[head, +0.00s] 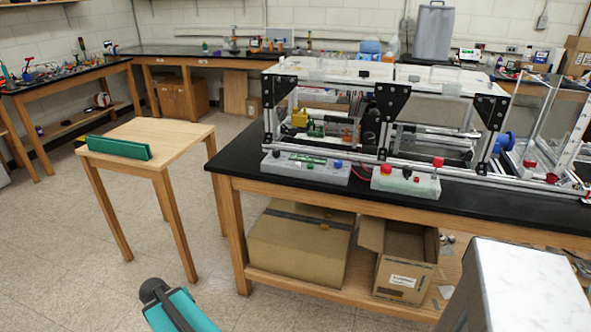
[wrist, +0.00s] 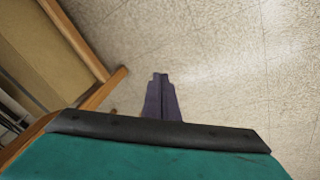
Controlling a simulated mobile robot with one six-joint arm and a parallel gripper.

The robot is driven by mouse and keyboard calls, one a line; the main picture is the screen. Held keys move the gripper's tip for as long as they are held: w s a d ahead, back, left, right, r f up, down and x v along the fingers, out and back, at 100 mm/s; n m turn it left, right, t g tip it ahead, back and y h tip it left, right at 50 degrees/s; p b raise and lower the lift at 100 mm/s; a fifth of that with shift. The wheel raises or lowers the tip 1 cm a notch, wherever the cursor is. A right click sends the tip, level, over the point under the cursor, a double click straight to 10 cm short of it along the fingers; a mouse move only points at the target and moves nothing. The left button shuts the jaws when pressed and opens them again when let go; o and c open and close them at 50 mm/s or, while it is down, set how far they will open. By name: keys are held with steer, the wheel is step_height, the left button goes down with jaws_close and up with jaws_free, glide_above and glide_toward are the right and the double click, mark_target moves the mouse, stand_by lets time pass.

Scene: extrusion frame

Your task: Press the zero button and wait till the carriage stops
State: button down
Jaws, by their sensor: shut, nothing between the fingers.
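The extrusion frame (head: 385,93) stands on a black-topped bench in the head view, with black corner plates and clear panels. Two pale control boxes sit at its front edge. The left box (head: 306,168) carries a green strip and a blue button (head: 338,164). The right box (head: 405,181) carries a red button (head: 386,169), a dark knob and a taller red piece (head: 437,162). No labels are readable, so I cannot tell which is the zero button. I cannot clearly make out the carriage. My gripper (wrist: 160,76) is shut and empty, above bare floor, away from the boxes.
A small wooden table (head: 165,135) with a green block (head: 119,147) stands left of the bench. Cardboard boxes (head: 300,245) fill the bench's lower shelf. A pale block-like surface (head: 525,285) fills the lower right. The floor (head: 60,270) at left is clear.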

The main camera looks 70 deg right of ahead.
steer(key=s+d+r+m+t+h+b, duration=0.1)
steer(key=s+d+r+m+h+b, duration=0.15)
steer(key=d+r, duration=0.95)
steer(key=s+d+r+m+t+h+b, duration=0.1)
steer(key=d+r+m+h+b, duration=0.25)
steer(key=d+r, duration=0.8)
steer(key=s+d+r+m+g+h+b, duration=0.1)
steer(key=s+d+r+m+h+b, duration=0.3)
steer(key=s+d+r, duration=1.3)
step_height(320, 180, up, 2)
steer(key=shift+s+d+r+m+g+h, duration=0.15)
steer(key=shift+m+g+h, duration=0.3)
steer(key=shift+h, duration=0.55)
steer(key=shift+d+p, duration=0.3)
steer(key=shift+p, duration=0.4)
